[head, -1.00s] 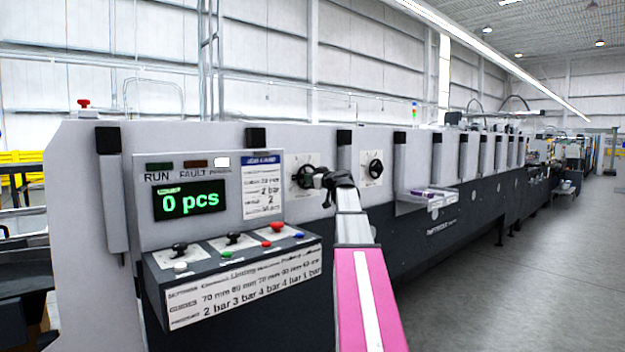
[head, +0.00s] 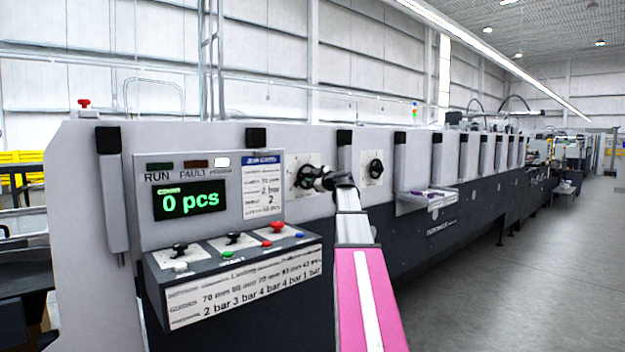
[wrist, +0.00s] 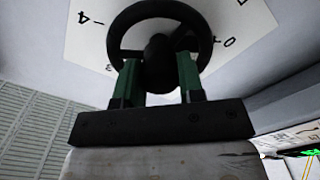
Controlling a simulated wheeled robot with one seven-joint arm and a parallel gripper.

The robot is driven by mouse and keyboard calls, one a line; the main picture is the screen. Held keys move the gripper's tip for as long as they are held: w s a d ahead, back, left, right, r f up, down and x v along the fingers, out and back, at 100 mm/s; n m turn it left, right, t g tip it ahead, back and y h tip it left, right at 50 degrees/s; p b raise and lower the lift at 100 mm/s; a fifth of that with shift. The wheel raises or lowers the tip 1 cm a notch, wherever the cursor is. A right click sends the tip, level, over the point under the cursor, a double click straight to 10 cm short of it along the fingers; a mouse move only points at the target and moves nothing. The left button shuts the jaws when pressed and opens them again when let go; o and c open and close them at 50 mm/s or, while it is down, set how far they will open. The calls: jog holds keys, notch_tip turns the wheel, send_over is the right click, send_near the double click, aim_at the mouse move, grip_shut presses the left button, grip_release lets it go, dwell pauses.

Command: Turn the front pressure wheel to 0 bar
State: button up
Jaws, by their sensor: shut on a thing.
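The front pressure wheel, a black handwheel (head: 305,177) on a pale square dial plate, is on the machine's side panel, right of the display. In the wrist view the wheel (wrist: 160,12) fills the upper middle, over a white dial (wrist: 88,45) with 4 at left and 0 at right. My gripper (wrist: 157,78) has its two green fingers at the lower part of the wheel, either side of the dark hub, and is shut on the wheel. In the head view my gripper (head: 322,181) partly hides the wheel's right side. The pointer's exact reading is unclear.
A second black wheel (head: 376,168) on its own plate is farther right. The control panel (head: 240,268) with levers and buttons juts out at left, below a display (head: 190,202) reading 0 pcs. A small tray (head: 427,197) sticks out at right. The floor at right is clear.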

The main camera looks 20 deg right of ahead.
jog(key=shift+f, duration=0.1)
dwell(0.3)
jog(key=o, duration=0.9)
jog(key=shift+s, duration=0.1)
jog(key=v, duration=1)
jog(key=shift+s+d, duration=0.15)
jog(key=shift+s, duration=0.15)
